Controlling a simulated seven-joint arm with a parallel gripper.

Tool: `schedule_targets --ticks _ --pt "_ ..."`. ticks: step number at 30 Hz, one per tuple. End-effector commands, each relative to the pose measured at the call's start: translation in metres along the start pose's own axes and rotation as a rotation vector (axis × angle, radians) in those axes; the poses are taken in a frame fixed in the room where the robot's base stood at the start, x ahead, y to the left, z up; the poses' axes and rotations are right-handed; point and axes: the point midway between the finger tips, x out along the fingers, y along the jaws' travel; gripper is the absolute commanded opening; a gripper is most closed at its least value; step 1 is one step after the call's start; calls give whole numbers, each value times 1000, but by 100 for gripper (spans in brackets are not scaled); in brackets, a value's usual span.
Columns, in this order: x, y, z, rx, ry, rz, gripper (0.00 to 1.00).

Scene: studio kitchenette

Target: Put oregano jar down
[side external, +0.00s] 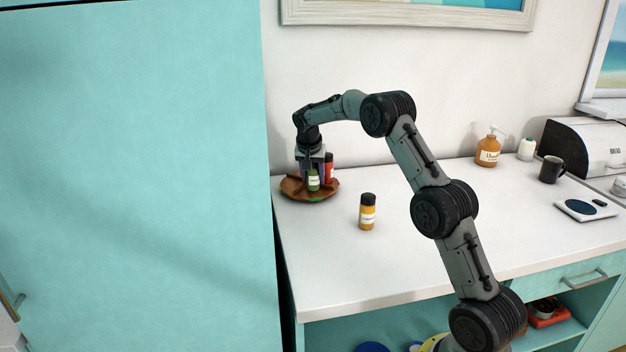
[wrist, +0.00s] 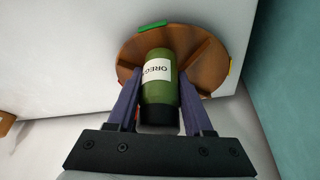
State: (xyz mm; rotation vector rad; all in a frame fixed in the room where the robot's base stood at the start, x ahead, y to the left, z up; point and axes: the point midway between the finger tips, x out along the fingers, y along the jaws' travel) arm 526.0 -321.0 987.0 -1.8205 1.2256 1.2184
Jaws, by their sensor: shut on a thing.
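The green oregano jar (side external: 313,184) has a white label and a dark cap. It is between the fingers of my gripper (side external: 313,172), which is shut on it. The jar is over the round brown wooden tray (side external: 291,190); I cannot tell whether its base touches the tray. In the wrist view the jar (wrist: 159,92) sits between both fingers of the gripper (wrist: 160,95), its label partly readable. The tray (wrist: 207,75) shows behind it, with raised dividers and green, yellow and red marks on its rim. The gripper hides part of the jar in the side view.
A yellow-orange jar (side external: 367,213) with a black cap stands on the white counter (side external: 420,262) to the right. The tall teal cabinet (side external: 140,180) is close on the left. A mug (side external: 551,170) stands far right.

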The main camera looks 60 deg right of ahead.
Motion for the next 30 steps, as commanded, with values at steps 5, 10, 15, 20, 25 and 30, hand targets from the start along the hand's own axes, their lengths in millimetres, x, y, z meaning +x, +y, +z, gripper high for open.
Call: schedule_targets --ticks 5,10,15,20,25,30 --pt "7 0 3 0 3 -2 0" --pt "8 0 3 0 2 -1 0" --pt "11 0 4 0 2 -1 58" --pt "11 0 4 -1 1 -1 81" --pt "11 0 5 -1 1 -1 81" --pt "6 0 3 -1 2 -2 81"
